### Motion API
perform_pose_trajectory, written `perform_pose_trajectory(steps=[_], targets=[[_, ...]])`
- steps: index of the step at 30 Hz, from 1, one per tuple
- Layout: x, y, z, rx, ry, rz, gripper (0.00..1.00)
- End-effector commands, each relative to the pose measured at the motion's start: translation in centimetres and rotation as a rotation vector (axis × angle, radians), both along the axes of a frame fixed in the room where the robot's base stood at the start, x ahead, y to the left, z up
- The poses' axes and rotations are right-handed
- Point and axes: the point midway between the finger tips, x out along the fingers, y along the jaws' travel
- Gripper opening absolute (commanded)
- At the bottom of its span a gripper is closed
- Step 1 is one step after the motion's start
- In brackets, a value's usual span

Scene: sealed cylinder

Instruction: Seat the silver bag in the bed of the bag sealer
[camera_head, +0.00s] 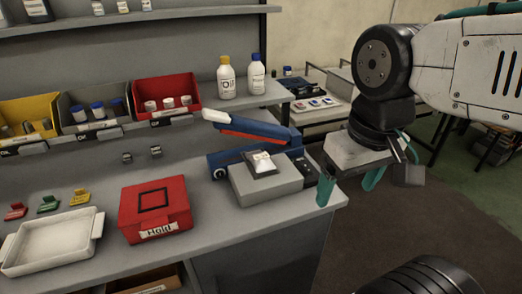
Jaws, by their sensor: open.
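The bag sealer (218,159) stands near the right end of the bench. It is blue, and its long arm with a white tip and red underside is raised, so it looks open. A small silver-white bag (262,161) lies on a dark patch on top of a grey block (267,187) in front of the sealer's arm. I cannot tell whether that block is part of the sealer. My gripper (347,190) hangs right of the sealer by the bench's right end, teal fingers apart and empty, not touching the bag.
A red box labelled Hold (155,211) and a white tray (52,243) stand to the left on the bench. Yellow, grey and red bins (167,99) and two bottles (226,77) sit on the shelf behind. The floor right of the bench is clear.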

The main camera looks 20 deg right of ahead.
Motion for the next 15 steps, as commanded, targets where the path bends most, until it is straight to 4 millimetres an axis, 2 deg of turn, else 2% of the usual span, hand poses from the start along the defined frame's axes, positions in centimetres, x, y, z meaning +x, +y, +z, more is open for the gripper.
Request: perform_pose_trajectory(steps=[6,11,14,15], targets=[[0.0,0.0,0.0,0.000,0.000,0.000,0.77],[0.2,0.1,-0.5,0.000,0.028,0.007,0.33],[1.2,0.5,-1.2,-0.001,0.083,0.016,0.05],[2.0,0.6,-1.4,-0.001,0.107,0.021,0.00]])
